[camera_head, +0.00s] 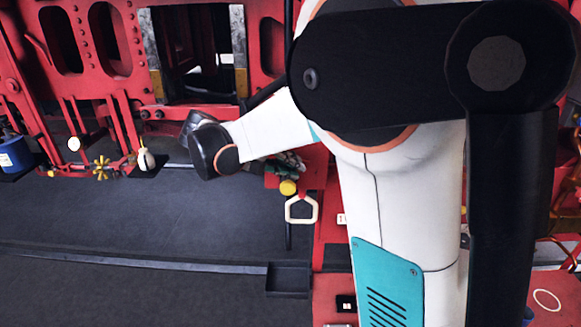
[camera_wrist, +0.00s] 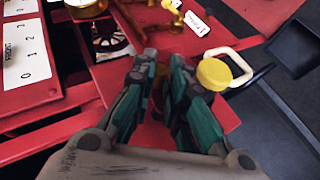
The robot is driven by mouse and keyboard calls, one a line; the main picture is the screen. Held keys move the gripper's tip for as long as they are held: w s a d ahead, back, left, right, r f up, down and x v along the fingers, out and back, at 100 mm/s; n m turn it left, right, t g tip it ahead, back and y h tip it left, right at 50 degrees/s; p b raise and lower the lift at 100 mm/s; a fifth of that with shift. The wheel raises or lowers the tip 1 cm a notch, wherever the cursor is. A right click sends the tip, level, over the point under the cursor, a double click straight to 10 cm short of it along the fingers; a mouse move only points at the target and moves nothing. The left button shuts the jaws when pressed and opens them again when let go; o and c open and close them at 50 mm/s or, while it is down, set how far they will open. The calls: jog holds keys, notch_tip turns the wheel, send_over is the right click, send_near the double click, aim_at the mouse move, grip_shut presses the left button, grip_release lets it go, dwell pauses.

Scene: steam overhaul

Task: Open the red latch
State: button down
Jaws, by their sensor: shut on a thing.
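A red latch piece (camera_wrist: 222,112) lies under and between the fingers. The fingers hide most of it, so its exact position is hard to read. A yellow round knob (camera_wrist: 214,74) is just right of the fingers, close to the red piece. In the head view my gripper (camera_head: 292,163) is small and partly hidden by my arm, just above the yellow knob (camera_head: 288,187).
A cream loop handle (camera_head: 301,209) is beside the knob. A dark tray (camera_head: 289,279) stands on the grey floor. Red framework (camera_head: 110,80) fills the back, with a blue container (camera_head: 14,152) at left. White number plates (camera_wrist: 25,52) and brass fittings (camera_wrist: 150,14) lie near my gripper.

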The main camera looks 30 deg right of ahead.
jog(key=c, duration=1.6)
grip_release()
jog(key=shift+d, duration=0.1)
jog(key=shift+o, duration=0.2)
jog(key=v, duration=1.2)
